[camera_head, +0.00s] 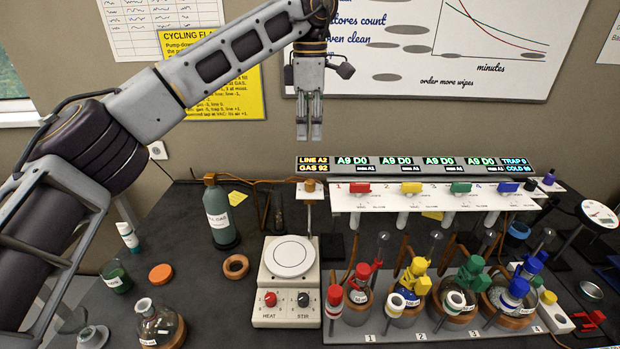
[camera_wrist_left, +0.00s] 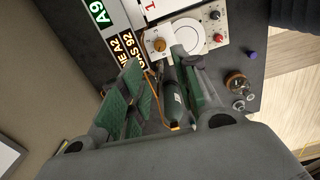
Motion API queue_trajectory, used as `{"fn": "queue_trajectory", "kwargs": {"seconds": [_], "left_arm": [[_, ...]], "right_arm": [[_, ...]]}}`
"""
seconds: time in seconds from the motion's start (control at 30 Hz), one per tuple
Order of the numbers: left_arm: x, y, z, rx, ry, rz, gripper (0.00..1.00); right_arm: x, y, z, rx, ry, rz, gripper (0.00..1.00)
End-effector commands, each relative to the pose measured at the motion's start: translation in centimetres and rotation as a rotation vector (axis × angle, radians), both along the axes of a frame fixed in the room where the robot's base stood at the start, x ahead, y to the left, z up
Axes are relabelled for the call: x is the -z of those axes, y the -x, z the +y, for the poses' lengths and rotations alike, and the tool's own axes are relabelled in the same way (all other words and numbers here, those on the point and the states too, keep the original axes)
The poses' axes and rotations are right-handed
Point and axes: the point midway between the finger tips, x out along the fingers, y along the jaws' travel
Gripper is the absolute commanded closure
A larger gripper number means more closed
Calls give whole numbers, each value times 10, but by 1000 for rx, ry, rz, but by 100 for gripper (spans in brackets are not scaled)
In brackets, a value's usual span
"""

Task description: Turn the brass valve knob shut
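The brass valve knob (camera_head: 310,185) sits on a small pale plate at the left end of the white valve manifold, just under the lit display. In the left wrist view the knob (camera_wrist_left: 158,44) shows as a small orange-brass disc beyond the fingertips. My left gripper (camera_head: 309,135) hangs pointing down above the display and knob, clear of both. In the left wrist view its green-padded fingers (camera_wrist_left: 158,62) stand apart with nothing held between them. My right gripper is in neither view.
The lit display (camera_head: 415,167) runs above the manifold (camera_head: 375,202). A green gas bottle (camera_head: 220,218) stands left of the knob, a hotplate stirrer (camera_head: 287,290) in front. Several flasks with coloured clamps fill a grey tray (camera_head: 355,334) at front right. The back-left bench is fairly clear.

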Motion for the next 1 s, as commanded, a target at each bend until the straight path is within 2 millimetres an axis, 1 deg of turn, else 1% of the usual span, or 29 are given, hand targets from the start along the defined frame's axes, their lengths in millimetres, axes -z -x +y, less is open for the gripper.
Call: {"fn": "queue_trajectory", "kwargs": {"seconds": [0.27,0.63,1.0], "left_arm": [[24,0,1,0,-1,2,69],[72,0,1,1,0,2,69],[118,0,0,0,1,1,69]], "right_arm": [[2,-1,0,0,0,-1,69],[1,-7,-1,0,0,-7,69],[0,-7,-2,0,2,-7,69]]}}
